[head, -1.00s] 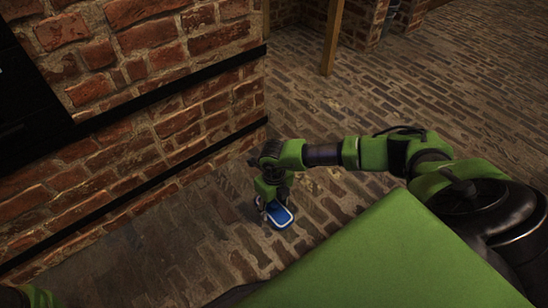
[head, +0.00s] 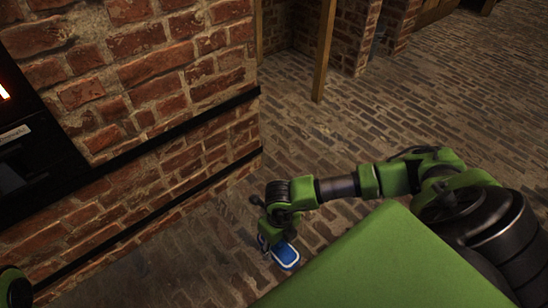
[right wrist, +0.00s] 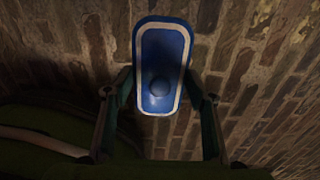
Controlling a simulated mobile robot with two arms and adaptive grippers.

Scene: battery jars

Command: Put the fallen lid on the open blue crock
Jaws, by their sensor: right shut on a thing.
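The lid (head: 285,255) is a blue rounded rectangle with a white border, seen just above the brick floor in the head view. It also shows in the right wrist view (right wrist: 164,50), with a round dark blue knob on its face. My right gripper (head: 270,240) is shut on the lid; in the right wrist view its fingers (right wrist: 160,97) lie on both sides of the lid near the knob. The open blue crock is in neither view. My left gripper is not in view; a small green and black part of my body shows at the lower left edge.
A brick wall (head: 150,70) with black rails stands on the left, with a black appliance (head: 35,150) at the far left. A wooden post (head: 325,50) stands at the back. The brick-paved floor (head: 430,100) is open to the right.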

